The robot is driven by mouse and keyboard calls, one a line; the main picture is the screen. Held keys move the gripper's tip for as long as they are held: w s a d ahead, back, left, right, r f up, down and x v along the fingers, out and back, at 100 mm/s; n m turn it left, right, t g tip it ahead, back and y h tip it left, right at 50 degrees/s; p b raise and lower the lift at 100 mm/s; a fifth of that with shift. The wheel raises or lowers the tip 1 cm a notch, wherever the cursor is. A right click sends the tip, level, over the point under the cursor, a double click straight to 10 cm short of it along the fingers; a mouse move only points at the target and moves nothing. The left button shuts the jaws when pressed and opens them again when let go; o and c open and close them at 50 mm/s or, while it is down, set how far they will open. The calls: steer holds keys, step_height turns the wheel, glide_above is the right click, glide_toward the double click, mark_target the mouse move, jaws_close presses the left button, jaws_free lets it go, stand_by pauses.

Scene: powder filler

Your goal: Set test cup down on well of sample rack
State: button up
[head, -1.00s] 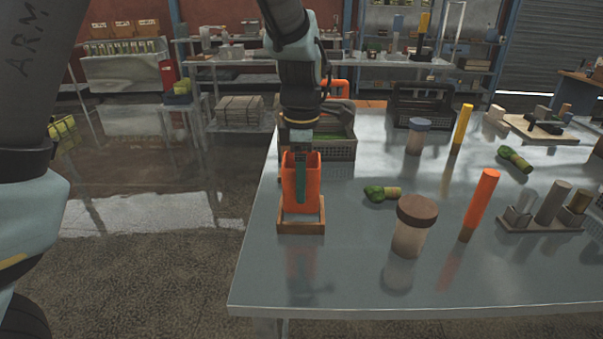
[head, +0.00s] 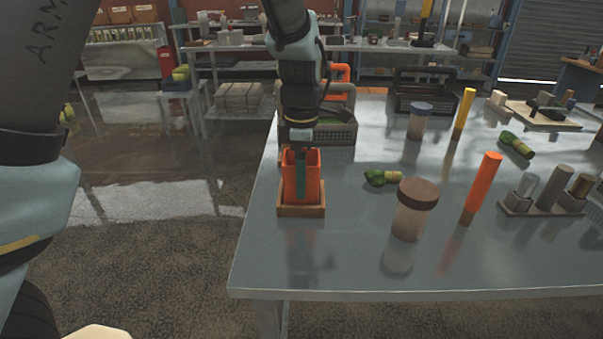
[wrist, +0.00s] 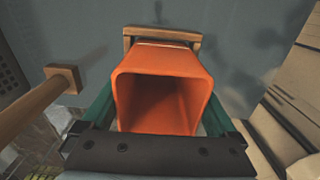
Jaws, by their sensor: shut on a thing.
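The test cup is an orange, square, open-topped cup (head: 313,172), upright in the head view. In the wrist view I look into its empty mouth (wrist: 165,95). My gripper (head: 300,178) is shut on the cup, with its green fingers (wrist: 160,118) on opposite sides. The cup's lower end is within the square wooden frame (head: 301,211) on the metal table, which looks like the rack well. The frame's far edge shows beyond the cup in the wrist view (wrist: 160,34). I cannot tell whether the cup touches the floor of the frame.
A brown-lidded jar (head: 411,215), an orange-topped stick (head: 482,187) and a green-and-tan item (head: 382,178) stand or lie to the right. A crate (head: 335,132) is just behind the cup. The table's front is clear.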

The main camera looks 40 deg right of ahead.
steer(key=shift+f, duration=0.6)
stand_by(0.9)
steer(key=o, duration=1.1)
steer(key=shift+c, duration=0.2)
steer(key=shift+r, duration=0.1)
step_height(320, 180, up, 11)
steer(key=b, duration=0.2)
steer(key=w+a+f+m, duration=0.2)
steer(key=w+a, duration=0.4)
steer(key=a, duration=0.4)
steer(key=w+a+f+m, duration=0.25)
steer(key=w+a, duration=0.35)
steer(key=a, duration=0.4)
steer(key=s+a+f+m, duration=0.1)
steer(key=a+f+m, duration=0.1)
steer(key=a, duration=0.8)
steer(key=s+a+f+m+t, duration=0.1)
steer(key=a+m, duration=0.4)
steer(key=a, duration=0.6)
steer(key=shift+s+f+t, duration=0.3)
steer(key=shift+s+f, duration=0.2)
